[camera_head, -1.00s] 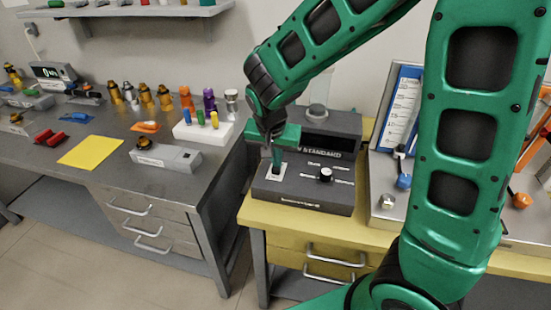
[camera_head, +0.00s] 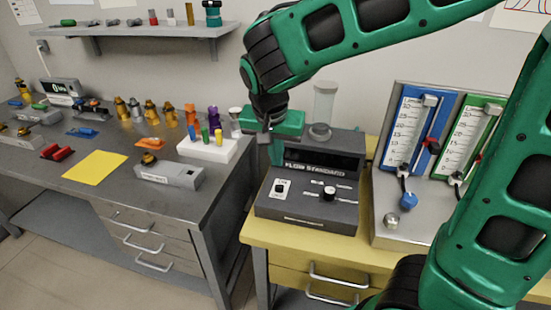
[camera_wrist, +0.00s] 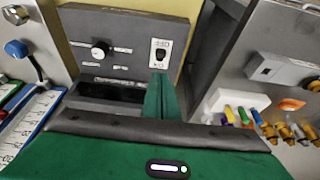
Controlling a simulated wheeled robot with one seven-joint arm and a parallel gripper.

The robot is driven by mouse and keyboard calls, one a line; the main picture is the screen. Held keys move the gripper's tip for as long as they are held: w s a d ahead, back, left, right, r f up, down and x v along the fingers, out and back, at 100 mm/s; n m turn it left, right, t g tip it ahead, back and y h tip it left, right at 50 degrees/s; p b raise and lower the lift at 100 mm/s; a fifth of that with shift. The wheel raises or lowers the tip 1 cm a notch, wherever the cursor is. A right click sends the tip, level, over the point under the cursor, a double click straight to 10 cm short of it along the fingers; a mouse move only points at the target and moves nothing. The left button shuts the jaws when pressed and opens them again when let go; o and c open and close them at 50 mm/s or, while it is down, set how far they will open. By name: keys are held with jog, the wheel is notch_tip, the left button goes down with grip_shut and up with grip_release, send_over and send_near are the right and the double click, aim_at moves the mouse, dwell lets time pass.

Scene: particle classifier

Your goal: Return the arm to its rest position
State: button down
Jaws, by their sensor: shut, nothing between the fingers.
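My gripper (camera_head: 277,160) hangs from my green arm above the left back part of the dark grey Flow Standard box (camera_head: 310,208) in the head view. Its fingers are together and empty. In the wrist view the shut fingers (camera_wrist: 160,78) point at the box front, close to a white switch plate with a black rocker (camera_wrist: 160,54). The same switch (camera_head: 281,188) shows uncovered in the head view, apart from the fingers. A black knob (camera_head: 329,193) sits to its right.
A panel with blue and green flow gauges (camera_head: 384,240) stands right of the box. The left grey table (camera_head: 55,180) holds a yellow mat (camera_head: 95,172), a white block of coloured vials (camera_head: 222,152) and several brass fittings. A shelf (camera_head: 130,29) hangs above.

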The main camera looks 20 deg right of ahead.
jog(key=s+d+g, duration=0.1)
jog(key=s+d, duration=0.4)
jog(key=d, duration=0.3)
jog(key=s+d+g, duration=0.1)
jog(key=s+d, duration=0.4)
jog(key=d, duration=0.3)
jog(key=s+d+f+y, duration=0.1)
jog(key=s+d, duration=0.1)
jog(key=s, duration=0.5)
jog(key=s+d+f+g+y, duration=0.1)
jog(key=s+d, duration=0.2)
jog(key=s, duration=0.4)
jog(key=shift+d, duration=0.25)
jog(key=shift+s, duration=0.1)
